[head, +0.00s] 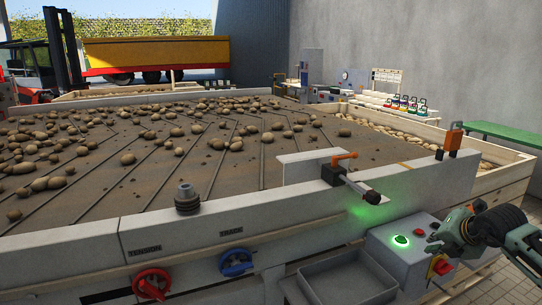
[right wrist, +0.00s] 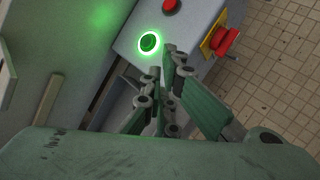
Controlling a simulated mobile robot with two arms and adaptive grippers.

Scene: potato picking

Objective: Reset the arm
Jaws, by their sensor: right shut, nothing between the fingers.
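My right gripper (head: 434,243) comes in from the right edge in the head view, over the grey control box (head: 385,255). It is shut and empty. In the right wrist view its fingertips (right wrist: 176,50) are together, just right of the glowing green button (right wrist: 149,41). The same green button (head: 401,240) is lit in the head view, left of the fingertips. I cannot tell whether the fingertips touch the box. My left gripper is not in view.
A red emergency knob (head: 442,266) on a yellow plate sits below the gripper. An empty grey tray (head: 345,278) lies left of the box. The conveyor table (head: 110,192) holds many potatoes. Red (head: 151,284) and blue (head: 236,262) handwheels stick out in front.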

